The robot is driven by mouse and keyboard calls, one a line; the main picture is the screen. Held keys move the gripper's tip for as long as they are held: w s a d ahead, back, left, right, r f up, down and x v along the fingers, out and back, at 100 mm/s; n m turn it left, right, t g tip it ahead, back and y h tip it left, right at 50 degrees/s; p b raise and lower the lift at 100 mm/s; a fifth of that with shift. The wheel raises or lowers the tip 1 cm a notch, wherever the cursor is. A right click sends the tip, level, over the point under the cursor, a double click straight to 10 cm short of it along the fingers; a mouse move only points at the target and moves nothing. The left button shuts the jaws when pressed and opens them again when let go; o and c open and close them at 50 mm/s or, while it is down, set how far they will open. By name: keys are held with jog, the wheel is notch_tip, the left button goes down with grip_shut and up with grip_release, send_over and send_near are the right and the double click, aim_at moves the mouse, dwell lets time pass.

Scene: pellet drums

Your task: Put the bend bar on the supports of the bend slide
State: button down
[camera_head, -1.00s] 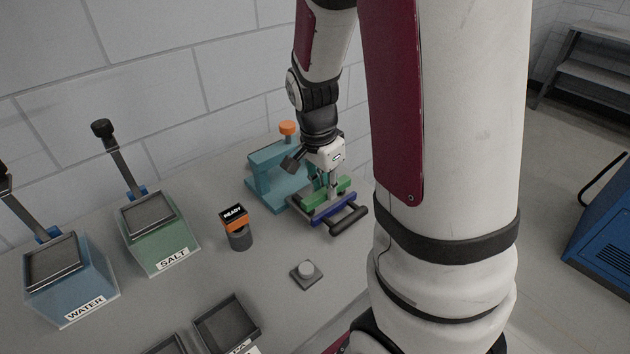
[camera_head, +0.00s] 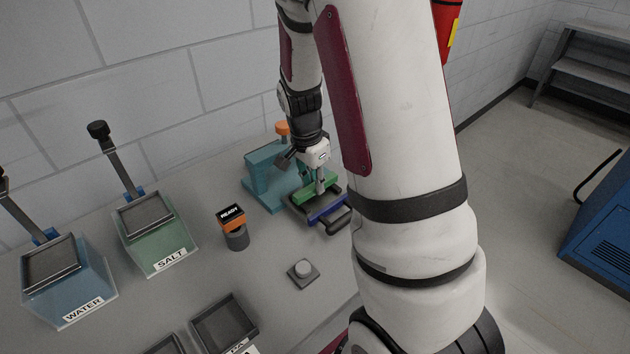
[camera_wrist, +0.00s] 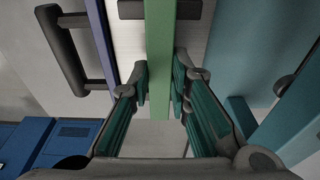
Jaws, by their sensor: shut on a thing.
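My gripper (camera_head: 319,188) is shut on the bend bar, a long green bar (camera_head: 303,197). In the wrist view the green bar (camera_wrist: 160,45) runs between the two fingers (camera_wrist: 160,84). The bend slide shows a blue strip (camera_head: 329,210) and a dark handle (camera_head: 338,222). The bar is over the slide, roughly parallel to the blue strip. In the wrist view the blue strip (camera_wrist: 101,42) and handle (camera_wrist: 62,50) lie left of the bar. The supports are mostly hidden, and I cannot tell whether the bar touches them.
A teal press frame (camera_head: 262,178) with an orange knob (camera_head: 283,128) stands just behind the slide. A READY display (camera_head: 232,216) and a grey button (camera_head: 303,270) stand nearby. Salt (camera_head: 160,240) and water (camera_head: 75,285) bins are at the left.

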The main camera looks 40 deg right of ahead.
aim_at(309, 188)
jog(key=shift+f, duration=0.15)
jog(key=c, duration=1.5)
grip_release()
notch_tip(309, 188, up, 12)
jog(key=a, duration=0.2)
jog(key=s+a+r+n+t, duration=0.1)
jog(key=s+a+r+n, duration=0.3)
jog(key=s+a+n, duration=0.1)
jog(key=s+a+r+n+t+y, duration=0.1)
jog(key=s+a+r+n+t, duration=0.1)
jog(key=s+a+r+n, duration=0.2)
jog(key=s+a+r+n+t, duration=0.2)
jog(key=s+a+r+n, duration=0.2)
jog(key=s+a+n, duration=0.3)
jog(key=shift+s+n+y, duration=0.4)
jog(key=shift+s+n, duration=0.25)
jog(key=shift+n, duration=0.15)
